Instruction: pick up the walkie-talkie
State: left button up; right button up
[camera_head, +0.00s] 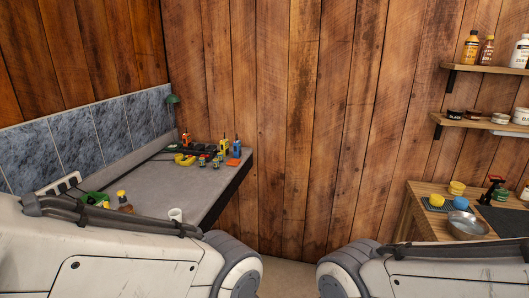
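No walkie-talkie can be made out for certain in the head view. Several small objects stand at the far end of the grey counter (150,190), too small to identify surely. Among them are an upright yellow item (224,146), a blue item (237,149) and an orange item (185,139); any could be a walkie-talkie. My two arms fill the lower left and lower right of the picture. Neither gripper shows, and my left arm hides the near part of the counter.
A white cup (175,214) and an amber bottle (124,202) stand on the counter's nearer part. At right, a wooden table (423,217) holds a metal bowl (466,226). Wall shelves (487,69) hold bottles and jars. A floor gap lies between counter and table.

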aim_at(224, 143)
jog(key=z, duration=0.2)
jog(key=i, duration=3.65)
jog(key=u, duration=2.25)
